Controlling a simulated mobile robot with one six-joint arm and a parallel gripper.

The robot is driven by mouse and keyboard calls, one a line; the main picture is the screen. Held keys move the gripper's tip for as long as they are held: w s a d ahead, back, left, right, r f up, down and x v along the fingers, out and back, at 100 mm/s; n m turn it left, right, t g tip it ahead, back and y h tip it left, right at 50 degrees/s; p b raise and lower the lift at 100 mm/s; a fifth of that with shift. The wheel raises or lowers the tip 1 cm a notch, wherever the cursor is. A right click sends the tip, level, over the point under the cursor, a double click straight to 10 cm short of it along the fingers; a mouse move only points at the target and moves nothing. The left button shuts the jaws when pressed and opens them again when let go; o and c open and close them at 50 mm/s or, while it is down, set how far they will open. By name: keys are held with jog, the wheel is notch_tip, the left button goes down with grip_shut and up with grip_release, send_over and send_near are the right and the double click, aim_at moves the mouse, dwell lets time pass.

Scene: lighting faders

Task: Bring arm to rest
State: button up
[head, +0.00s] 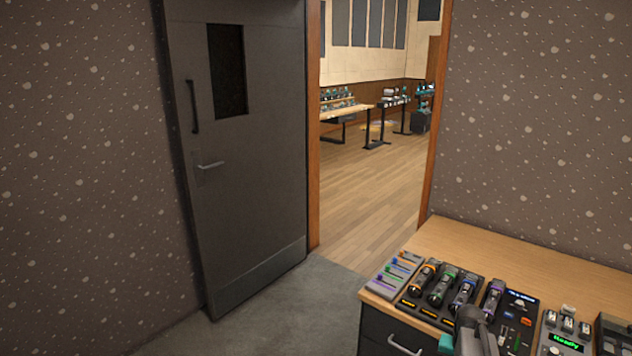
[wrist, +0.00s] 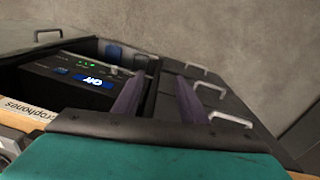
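My gripper (wrist: 159,100) shows in the wrist view as two dark purple fingers with a clear gap and nothing between them. Its teal body fills the bottom of that view. In the head view, a grey part of my arm (head: 474,334) rises at the bottom right, in front of the desk with the lighting faders. Whether my gripper's fingers show there, I cannot tell. A fader panel (head: 393,273) with coloured sliders sits on the desk's left corner. A dark control box (head: 516,312) with a blue display and sliders stands right of my arm.
The wooden desk (head: 480,250) has drawers with metal handles (head: 405,346). Several dark devices stand on it. The wrist view shows a dark unit with a lit display (wrist: 95,79) and drawer handles (wrist: 230,119) close by. A grey door (head: 240,150) stands beside an open doorway. Grey floor (head: 310,310) left of the desk is clear.

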jog(key=s+a+f+n+g+y+b, duration=0.1)
jog(key=s+a+f+n, duration=0.1)
jog(key=s+a+f, duration=0.55)
jog(key=s+a+f+n+g+b, duration=0.1)
jog(key=s+a+f+g+b, duration=0.1)
jog(key=s+a+f, duration=0.5)
jog(key=s+a+f+n+g+b, duration=0.1)
jog(key=s+a+f, duration=0.4)
jog(key=s+f, duration=0.2)
jog(key=s+a+f+n+g+b, duration=0.1)
jog(key=s+a+f+n, duration=0.1)
jog(key=s+a+f, duration=0.3)
jog(key=s+f, duration=0.2)
jog(key=s, duration=0.2)
jog(key=shift+a+b, duration=0.3)
jog(key=shift+a, duration=0.05)
